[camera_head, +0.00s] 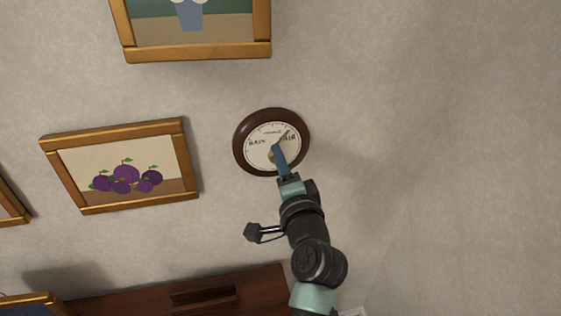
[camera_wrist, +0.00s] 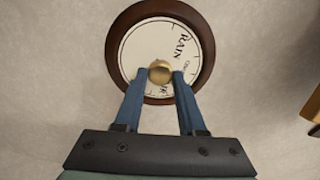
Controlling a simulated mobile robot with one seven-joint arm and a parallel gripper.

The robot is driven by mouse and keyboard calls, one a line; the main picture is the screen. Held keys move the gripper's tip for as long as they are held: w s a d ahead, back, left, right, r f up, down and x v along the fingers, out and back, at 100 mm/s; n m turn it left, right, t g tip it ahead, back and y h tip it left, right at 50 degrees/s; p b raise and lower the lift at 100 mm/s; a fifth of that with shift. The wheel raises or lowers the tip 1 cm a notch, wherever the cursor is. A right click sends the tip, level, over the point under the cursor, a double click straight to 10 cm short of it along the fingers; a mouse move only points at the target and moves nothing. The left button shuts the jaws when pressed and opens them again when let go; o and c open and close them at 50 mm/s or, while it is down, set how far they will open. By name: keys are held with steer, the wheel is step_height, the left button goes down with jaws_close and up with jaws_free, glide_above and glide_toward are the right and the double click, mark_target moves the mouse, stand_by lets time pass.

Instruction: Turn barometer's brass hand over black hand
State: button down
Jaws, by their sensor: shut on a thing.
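The round barometer (camera_head: 240,160) hangs on the wall, with a dark brown wooden rim and a cream dial reading RAIN and FAIR. It also shows in the wrist view (camera_wrist: 207,50). A thin black hand (camera_head: 285,135) points to the upper right near FAIR in the head view. A round brass knob (camera_wrist: 160,69) sits at the dial's middle in the wrist view. My gripper (camera_head: 277,149) reaches the dial from below, its blue fingers (camera_wrist: 160,75) on either side of the knob, shut on it. I cannot make out the brass hand; the fingers cover the lower dial.
A framed plum picture (camera_head: 60,145) hangs left of the barometer, and another gold-framed picture (camera_head: 200,52) hangs above. A dark wooden piece of furniture (camera_head: 255,290) stands below. The wall right of the barometer is bare. A wooden edge (camera_wrist: 312,105) shows at the wrist view's right.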

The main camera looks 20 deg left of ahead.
steer(key=c, duration=0.5)
jaws_free()
steer(key=b+v, duration=0.3)
steer(key=v, duration=1)
